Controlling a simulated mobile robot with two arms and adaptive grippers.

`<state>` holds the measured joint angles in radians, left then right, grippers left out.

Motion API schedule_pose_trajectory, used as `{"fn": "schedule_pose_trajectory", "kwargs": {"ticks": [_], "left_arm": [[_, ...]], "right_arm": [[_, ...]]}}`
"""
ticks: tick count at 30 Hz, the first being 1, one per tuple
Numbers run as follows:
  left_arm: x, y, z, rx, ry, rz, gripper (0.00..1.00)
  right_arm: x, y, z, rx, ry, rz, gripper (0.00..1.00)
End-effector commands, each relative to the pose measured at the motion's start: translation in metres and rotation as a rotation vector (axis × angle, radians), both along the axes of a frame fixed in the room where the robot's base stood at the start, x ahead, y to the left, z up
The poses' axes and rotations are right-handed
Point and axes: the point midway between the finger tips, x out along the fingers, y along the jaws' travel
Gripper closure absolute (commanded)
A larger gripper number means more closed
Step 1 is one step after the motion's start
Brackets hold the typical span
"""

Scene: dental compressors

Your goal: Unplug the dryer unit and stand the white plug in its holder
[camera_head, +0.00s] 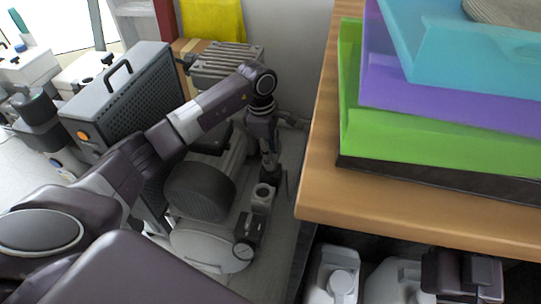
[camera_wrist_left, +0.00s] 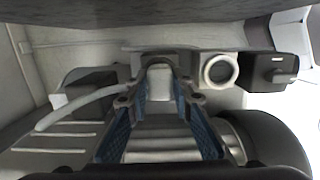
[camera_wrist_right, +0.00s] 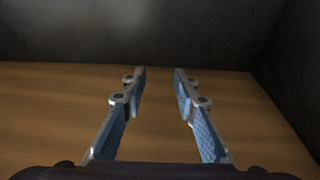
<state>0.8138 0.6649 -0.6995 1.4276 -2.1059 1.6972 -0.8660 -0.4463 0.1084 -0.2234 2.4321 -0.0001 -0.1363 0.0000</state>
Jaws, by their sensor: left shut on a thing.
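The white plug (camera_wrist_left: 159,82) sits between the fingertips of my left gripper (camera_wrist_left: 160,92), which is shut on it. In the head view my left gripper (camera_head: 270,170) reaches down behind the compressor, and the plug is hard to make out there. A pale cable (camera_wrist_left: 75,110) runs on the left of the fingers in the left wrist view. A round, pale-rimmed cup (camera_wrist_left: 220,70), which looks like the holder, is just right of the plug; it also shows in the head view (camera_head: 263,192). Whether the plug is still in a socket I cannot tell. My right gripper (camera_wrist_right: 159,78) is open and empty.
A black box (camera_wrist_left: 272,70) is right of the cup. A dark rounded motor (camera_head: 200,192) and a grey perforated housing (camera_head: 130,95) stand beside my left arm. A wooden table (camera_head: 420,207) with stacked coloured trays (camera_head: 440,145) is on the right. My right gripper faces a wooden surface (camera_wrist_right: 50,110).

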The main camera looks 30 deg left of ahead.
Motion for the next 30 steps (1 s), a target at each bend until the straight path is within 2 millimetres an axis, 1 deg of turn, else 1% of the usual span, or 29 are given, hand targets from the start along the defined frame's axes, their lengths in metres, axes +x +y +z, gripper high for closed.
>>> {"fn": "schedule_pose_trajectory", "kwargs": {"ticks": [6, 7, 12, 19, 22, 26, 30], "left_arm": [[0.0, 0.0, -0.003, 0.0, 0.0, 0.0, 1.0], [0.0, 0.0, -0.002, 0.0, 0.0, 0.0, 0.76], [0.0, 0.0, -0.002, 0.0, 0.0, 0.0, 0.59], [0.0, 0.0, -0.002, 0.0, 0.0, 0.0, 0.59], [0.0, 0.0, 0.002, 0.0, -0.001, 0.0, 0.59], [0.001, 0.0, 0.019, 0.0, -0.004, -0.002, 0.59], [0.002, 0.001, 0.048, 0.002, -0.006, 0.0, 0.59]], "right_arm": [[-0.002, 0.001, 0.009, 0.01, -0.038, 0.003, 0.72], [-0.002, 0.001, 0.01, 0.011, -0.042, 0.003, 0.72], [-0.001, 0.001, 0.011, 0.011, -0.042, 0.003, 0.72], [-0.002, 0.002, 0.008, 0.011, -0.034, 0.005, 0.72], [-0.003, 0.002, 0.006, 0.011, -0.029, 0.005, 0.72], [-0.003, 0.001, 0.007, 0.01, -0.031, 0.005, 0.72], [-0.002, 0.001, 0.007, 0.01, -0.031, 0.004, 0.72]]}}
